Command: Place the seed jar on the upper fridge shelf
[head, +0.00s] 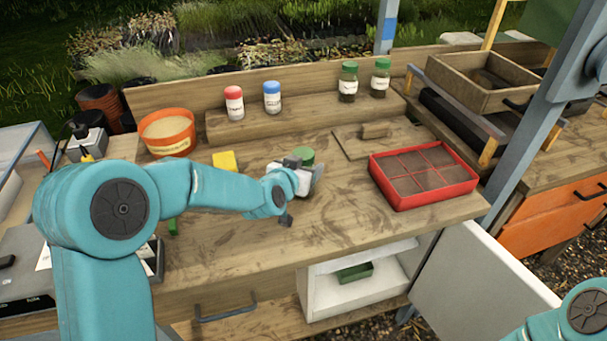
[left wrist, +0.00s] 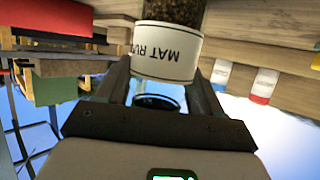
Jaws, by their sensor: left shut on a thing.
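The seed jar has a green lid (head: 304,155) and stands out above my left gripper (head: 300,180), which is shut on it over the middle of the bench. In the left wrist view the jar (left wrist: 166,52) sits between the fingers, with dark contents and a white label showing "MAT RU". The fingers hide most of its body in the head view. The small white fridge (head: 318,290) is under the bench front, below and to the right of the gripper. Its door (head: 485,285) stands open to the right. A green box (head: 354,272) is inside on a shelf. My right gripper is out of view.
Two more green-lidded jars (head: 348,82) (head: 380,78), a red-capped bottle (head: 234,103) and a blue-capped bottle (head: 271,98) stand on the back ledge. A red seed tray (head: 468,186) is to the right. An orange pot (head: 166,148) and yellow block (head: 224,161) are left.

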